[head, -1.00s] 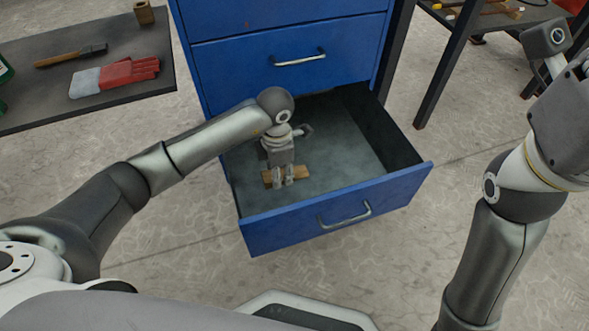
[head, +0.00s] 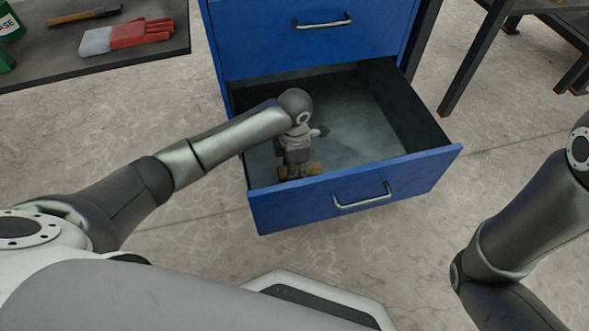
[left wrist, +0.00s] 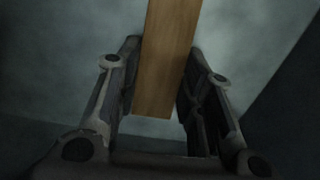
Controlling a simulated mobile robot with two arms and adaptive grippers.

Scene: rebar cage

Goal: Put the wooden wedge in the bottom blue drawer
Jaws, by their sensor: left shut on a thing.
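The bottom blue drawer (head: 440,165) is pulled open, with a grey interior and a silver handle on its front. My left gripper (head: 298,174) reaches down inside it, near the left end of the drawer front. In the left wrist view the wedge (left wrist: 165,70) lies between the two fingers (left wrist: 160,95). The drawer front hides the lowest part, so I cannot tell whether the wedge touches the drawer floor. My right gripper is out of view.
The blue cabinet (head: 270,45) stands behind the drawer, its upper drawer shut. A dark table (head: 150,62) at left holds a hammer (head: 85,16), red and grey gloves (head: 130,36) and green containers. A dark-legged bench (head: 475,60) stands at right. The floor between is clear.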

